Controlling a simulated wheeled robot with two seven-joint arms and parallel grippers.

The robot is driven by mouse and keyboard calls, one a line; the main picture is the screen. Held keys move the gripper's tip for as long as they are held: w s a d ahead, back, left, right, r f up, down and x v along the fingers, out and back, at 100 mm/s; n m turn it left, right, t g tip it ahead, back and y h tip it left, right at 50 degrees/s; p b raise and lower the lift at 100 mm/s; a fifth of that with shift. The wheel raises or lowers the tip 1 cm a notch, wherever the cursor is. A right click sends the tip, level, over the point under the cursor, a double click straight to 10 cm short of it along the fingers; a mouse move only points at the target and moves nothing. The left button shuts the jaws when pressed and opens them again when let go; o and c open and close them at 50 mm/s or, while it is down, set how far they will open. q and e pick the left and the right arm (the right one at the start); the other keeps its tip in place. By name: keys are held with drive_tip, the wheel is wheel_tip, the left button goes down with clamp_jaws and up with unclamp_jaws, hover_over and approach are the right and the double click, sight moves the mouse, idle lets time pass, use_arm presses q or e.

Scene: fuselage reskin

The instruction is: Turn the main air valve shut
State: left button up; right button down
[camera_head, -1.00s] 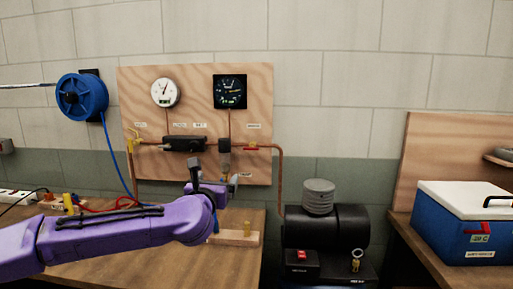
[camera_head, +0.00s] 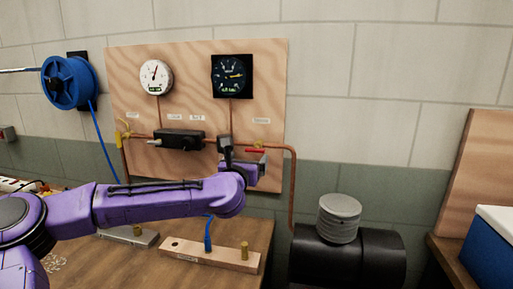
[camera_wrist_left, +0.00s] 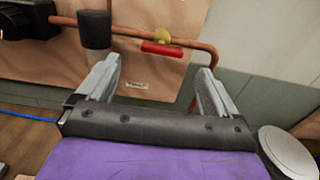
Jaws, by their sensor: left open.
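A valve with a red lever handle (camera_head: 255,151) sits on the copper pipe at the right of the wooden board. In the left wrist view the red handle (camera_wrist_left: 162,49) lies crosswise below a brass valve body (camera_wrist_left: 162,36). A yellow valve (camera_head: 125,130) is at the left end of the pipe; I cannot tell from the labels which is the main one. My left gripper (camera_head: 258,160) is just in front of the red handle. Its fingers (camera_wrist_left: 160,65) are open and empty, with the handle beyond and between their tips. My right gripper is not in view.
A black cylinder (camera_wrist_left: 95,30) hangs from the pipe close to the left finger. Two gauges (camera_head: 156,77) (camera_head: 233,76) are above on the board. A compressor (camera_head: 350,255) stands at the lower right. A wooden block with pegs (camera_head: 210,255) lies on the bench below my arm.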

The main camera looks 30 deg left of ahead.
sight(254, 151)
use_arm(q)
drive_tip(key=p+x, duration=0.1)
drive_tip(key=x, duration=0.4)
drive_tip(key=p+x, duration=0.1)
drive_tip(key=x, duration=0.1)
drive_tip(key=shift+w+d+p, duration=0.2)
drive_tip(key=shift+w+p, duration=0.1)
drive_tip(key=shift+w, duration=0.1)
drive_tip(key=shift+w+a, duration=0.2)
drive_tip(key=shift+w, duration=0.25)
drive_tip(key=shift+s, duration=0.1)
drive_tip(key=shift+f, duration=0.1)
drive_tip(key=c, duration=1)
